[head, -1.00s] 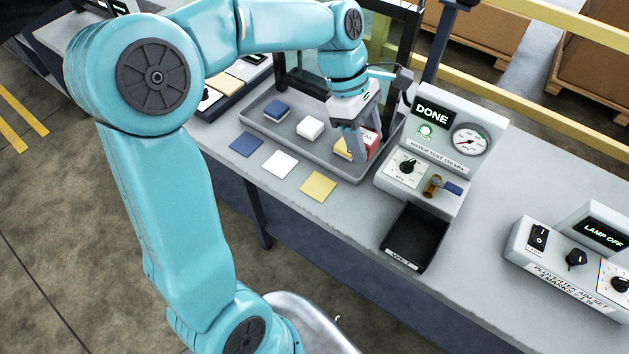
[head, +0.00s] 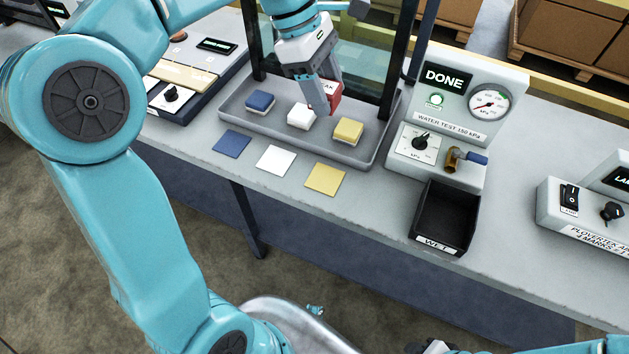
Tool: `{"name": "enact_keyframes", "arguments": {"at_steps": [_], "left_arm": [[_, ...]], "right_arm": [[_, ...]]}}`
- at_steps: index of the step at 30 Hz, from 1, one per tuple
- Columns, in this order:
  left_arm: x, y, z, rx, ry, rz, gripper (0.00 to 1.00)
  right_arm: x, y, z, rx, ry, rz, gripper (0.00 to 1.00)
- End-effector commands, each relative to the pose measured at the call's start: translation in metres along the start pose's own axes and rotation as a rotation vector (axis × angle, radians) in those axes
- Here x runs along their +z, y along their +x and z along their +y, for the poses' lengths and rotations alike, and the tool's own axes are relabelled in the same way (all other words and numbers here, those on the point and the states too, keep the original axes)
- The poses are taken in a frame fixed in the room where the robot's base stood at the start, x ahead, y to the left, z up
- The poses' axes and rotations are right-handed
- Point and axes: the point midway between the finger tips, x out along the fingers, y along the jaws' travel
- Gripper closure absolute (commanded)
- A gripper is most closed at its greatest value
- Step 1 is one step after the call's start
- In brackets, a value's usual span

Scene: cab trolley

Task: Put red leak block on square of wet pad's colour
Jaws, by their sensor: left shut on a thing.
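My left gripper (head: 325,100) is shut on the red leak block (head: 331,90), which has a white label on top. The block is over the grey tray (head: 372,160), behind the white pad and the yellow pad; its height above the tray is hard to tell. In the tray sit a blue pad (head: 260,100), a white pad (head: 301,116) and a yellow pad (head: 348,130). On the table in front lie a blue square (head: 232,144), a white square (head: 275,161) and a yellow square (head: 325,179), all bare. At the bottom edge, my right gripper (head: 436,347) is barely in view, its fingers hidden.
The water test unit (head: 455,100) reads DONE with a green lamp. An empty black bin marked WET (head: 444,220) is before it. A lamp box (head: 590,215) stands at right, a dark-framed clear panel (head: 350,65) behind the tray.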

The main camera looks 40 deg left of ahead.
Motion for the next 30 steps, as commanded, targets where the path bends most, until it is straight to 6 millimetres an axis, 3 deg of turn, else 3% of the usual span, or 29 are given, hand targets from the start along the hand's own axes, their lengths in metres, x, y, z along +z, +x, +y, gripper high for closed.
{"name": "enact_keyframes", "arguments": {"at_steps": [1, 8, 22, 30], "left_arm": [[-0.001, 0.011, 0.001, -0.001, 0.005, -0.001, 0.79], [0.001, 0.026, 0.0, -0.007, 0.013, 0.0, 0.79], [-0.048, 0.143, -0.001, -0.01, 0.012, 0.0, 0.79], [-0.06, 0.167, -0.001, -0.006, 0.013, 0.0, 0.79]], "right_arm": [[0.0, 0.012, 0.005, 0.0, 0.001, -0.001, 0.57], [0.0, 0.024, 0.009, 0.0, 0.001, 0.0, 0.57], [-0.001, 0.056, 0.02, 0.0, 0.001, -0.001, 0.57], [-0.001, 0.06, 0.022, 0.0, 0.001, -0.001, 0.57]]}}
